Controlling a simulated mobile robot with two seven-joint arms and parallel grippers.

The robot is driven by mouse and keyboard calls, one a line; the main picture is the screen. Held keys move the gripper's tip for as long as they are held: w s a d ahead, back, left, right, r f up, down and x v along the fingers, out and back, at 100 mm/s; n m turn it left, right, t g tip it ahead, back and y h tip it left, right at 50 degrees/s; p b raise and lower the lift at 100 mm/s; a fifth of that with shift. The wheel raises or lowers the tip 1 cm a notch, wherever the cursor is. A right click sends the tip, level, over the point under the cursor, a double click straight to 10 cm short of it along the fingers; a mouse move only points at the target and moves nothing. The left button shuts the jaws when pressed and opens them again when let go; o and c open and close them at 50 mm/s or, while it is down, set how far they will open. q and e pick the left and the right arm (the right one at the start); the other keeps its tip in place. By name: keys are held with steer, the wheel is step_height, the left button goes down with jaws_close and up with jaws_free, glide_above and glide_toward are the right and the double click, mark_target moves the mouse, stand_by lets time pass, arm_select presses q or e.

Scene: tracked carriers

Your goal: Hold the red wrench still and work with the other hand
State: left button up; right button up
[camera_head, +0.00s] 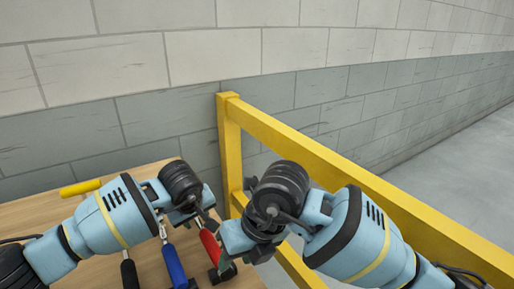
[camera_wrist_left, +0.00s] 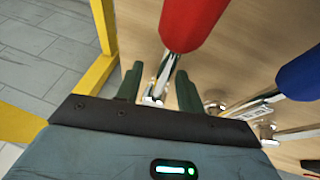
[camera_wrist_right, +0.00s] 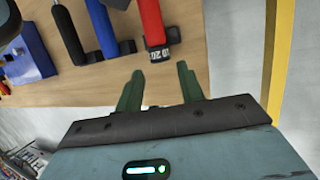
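The red wrench (camera_head: 209,245) lies on the wooden table, with a red handle and a metal shaft. In the left wrist view its red handle (camera_wrist_left: 193,22) is close, and its shaft runs between the fingers of my left gripper (camera_wrist_left: 158,88). Those fingers are apart, with gaps visible beside the shaft. My right gripper (camera_wrist_right: 160,88) is open and empty, just off the black end of the red handle (camera_wrist_right: 152,20). In the head view my left gripper (camera_head: 197,212) is at the shaft and my right gripper (camera_head: 228,262) is near the handle's end, partly hiding it.
A blue-handled tool (camera_head: 174,266) and a black-handled tool (camera_head: 129,272) lie left of the wrench on the table (camera_head: 40,210). A yellow handle (camera_head: 80,187) lies farther left. A yellow railing (camera_head: 330,165) stands right of the table, before a grey block wall. A blue object (camera_wrist_right: 28,58) shows in the right wrist view.

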arm_select(q)
steer(key=v, duration=1.2)
